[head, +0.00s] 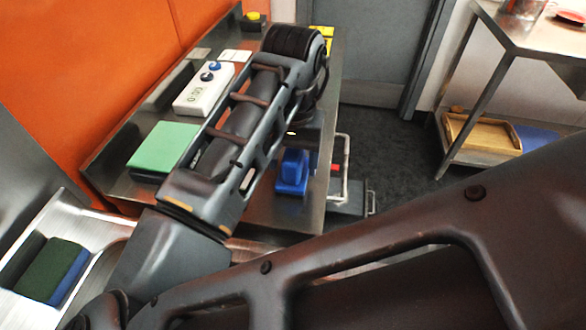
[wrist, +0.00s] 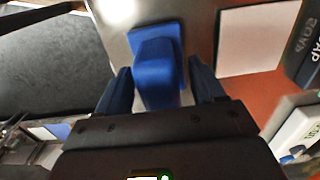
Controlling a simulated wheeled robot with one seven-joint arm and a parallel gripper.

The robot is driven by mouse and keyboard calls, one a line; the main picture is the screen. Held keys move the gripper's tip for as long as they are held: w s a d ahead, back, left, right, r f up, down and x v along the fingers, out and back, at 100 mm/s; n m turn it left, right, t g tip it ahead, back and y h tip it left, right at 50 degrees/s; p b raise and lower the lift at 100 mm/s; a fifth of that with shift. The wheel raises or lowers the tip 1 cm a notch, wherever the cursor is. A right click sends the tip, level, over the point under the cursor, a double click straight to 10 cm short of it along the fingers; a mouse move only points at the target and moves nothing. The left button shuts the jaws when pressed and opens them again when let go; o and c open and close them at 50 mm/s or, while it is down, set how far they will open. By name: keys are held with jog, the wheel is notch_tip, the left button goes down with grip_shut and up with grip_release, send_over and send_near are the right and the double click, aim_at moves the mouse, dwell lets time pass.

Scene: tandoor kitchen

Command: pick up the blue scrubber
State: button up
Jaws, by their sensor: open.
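The blue scrubber (head: 292,172) lies on the steel counter, near its right edge, in the head view. In the wrist view the blue scrubber (wrist: 157,66) sits between the two fingers of my gripper (wrist: 158,82). The fingers are open, one on each side of it, with a gap that looks narrow. I cannot tell whether either finger touches it. In the head view my arm hides most of the gripper.
The steel counter (head: 262,212) also holds a green pad (head: 162,147) and a white timer (head: 203,90). A green and blue sponge (head: 50,270) lies in the steel sink at left. A steel table (head: 530,45) stands at right beyond open floor.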

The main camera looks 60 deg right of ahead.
aim_at(293, 150)
jog(key=c, duration=1.1)
jog(key=shift+r, duration=0.15)
notch_tip(293, 150, up, 4)
jog(key=shift+r+p, duration=0.1)
jog(key=shift+p, duration=0.45)
jog(key=s+d+r, duration=0.1)
jog(key=d+r, duration=0.1)
jog(key=d, duration=0.1)
jog(key=s+d+r+p, duration=0.1)
jog(key=d+r, duration=0.1)
jog(key=d, duration=0.2)
jog(key=s+d+r+p, duration=0.1)
jog(key=d+r, duration=0.1)
jog(key=d, duration=0.2)
jog(key=shift+d+r, duration=0.1)
jog(key=shift+r, duration=0.2)
jog(key=o, duration=0.5)
jog(key=shift+s, duration=0.1)
jog(key=c, duration=0.3)
